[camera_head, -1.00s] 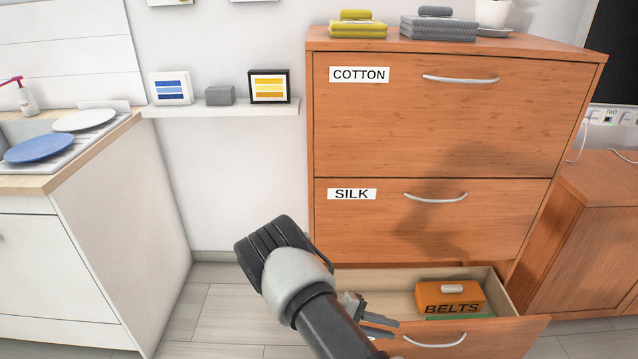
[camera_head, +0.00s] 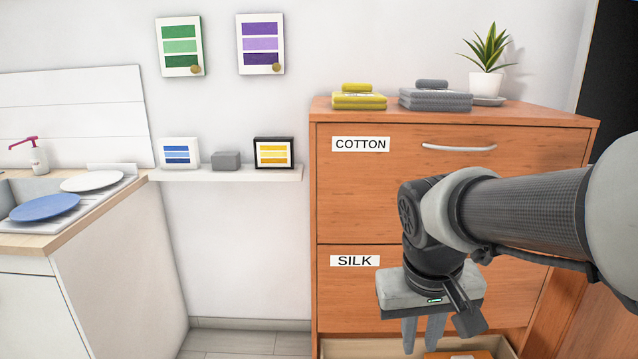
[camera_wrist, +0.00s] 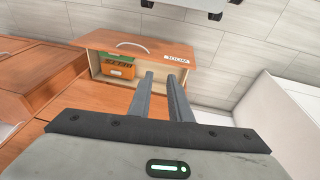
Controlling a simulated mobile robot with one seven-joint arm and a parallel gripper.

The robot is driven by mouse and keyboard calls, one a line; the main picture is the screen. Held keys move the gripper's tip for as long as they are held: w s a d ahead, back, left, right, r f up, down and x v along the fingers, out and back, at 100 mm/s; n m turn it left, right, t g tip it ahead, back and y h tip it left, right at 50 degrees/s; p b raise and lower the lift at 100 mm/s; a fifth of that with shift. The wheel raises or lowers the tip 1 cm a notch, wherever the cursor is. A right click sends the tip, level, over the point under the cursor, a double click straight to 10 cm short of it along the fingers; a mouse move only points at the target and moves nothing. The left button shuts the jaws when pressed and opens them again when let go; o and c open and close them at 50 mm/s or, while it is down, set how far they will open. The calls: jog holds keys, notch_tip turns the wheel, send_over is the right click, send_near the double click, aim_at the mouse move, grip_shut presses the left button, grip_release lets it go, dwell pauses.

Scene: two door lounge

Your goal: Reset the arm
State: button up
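My gripper (camera_head: 423,342) hangs downward in front of the wooden cabinet (camera_head: 490,200), near the SILK drawer (camera_head: 350,310). Its two fingers are apart with nothing between them, also in the wrist view (camera_wrist: 161,78). My arm reaches in from the right edge of the head view. Below, the lowest drawer (camera_wrist: 105,40) is pulled out. It holds an orange BELTS box (camera_wrist: 118,70) and something green (camera_wrist: 115,57). In the head view only the drawer's back part and the box's top (camera_head: 455,355) show.
Folded yellow cloths (camera_head: 360,100), grey cloths (camera_head: 438,100) and a potted plant (camera_head: 487,60) stand on the cabinet. A wall shelf (camera_head: 230,174) holds small frames and a grey box. A counter (camera_head: 100,225) with plates is at left. Free floor (camera_head: 230,343) lies between.

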jog(key=s+a+r+t+y, duration=0.1)
jog(key=s+r+t, duration=0.2)
jog(key=s+r, duration=0.3)
notch_tip(320, 180, up, 26)
jog(key=s+p, duration=0.1)
jog(key=p, duration=2.7)
jog(key=shift+a+r, duration=0.15)
